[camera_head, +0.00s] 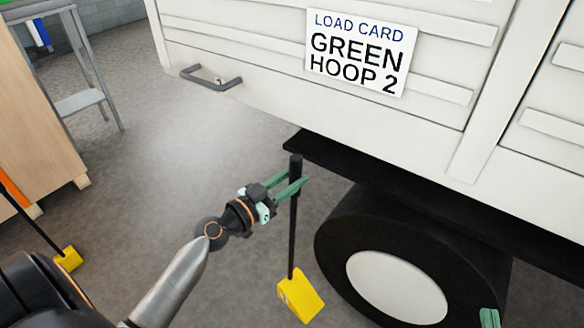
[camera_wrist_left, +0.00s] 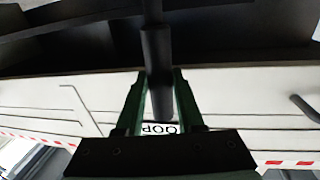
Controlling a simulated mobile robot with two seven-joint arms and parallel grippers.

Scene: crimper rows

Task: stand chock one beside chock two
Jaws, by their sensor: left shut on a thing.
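A yellow chock (camera_head: 302,297) with a tall black pole handle (camera_head: 293,235) is just left of the black wheel (camera_head: 335,245) in the head view. My left gripper (camera_head: 292,188) is shut on the upper part of that pole, which is nearly upright. In the left wrist view the black pole (camera_wrist_left: 157,60) is between the green fingers. I cannot tell whether this chock touches the floor. Another yellow chock (camera_head: 67,259), with a black and orange handle, is at the far left. I cannot read a number on either. A green tip of my right gripper (camera_head: 489,317) shows at the bottom right.
The white trailer side with the load card "GREEN HOOP 2" (camera_head: 358,52) and a grey handle (camera_head: 212,78) overhangs the wheel. A wooden cabinet (camera_head: 35,120) and a grey step frame (camera_head: 82,102) stand at left. The grey floor (camera_head: 150,190) between is clear.

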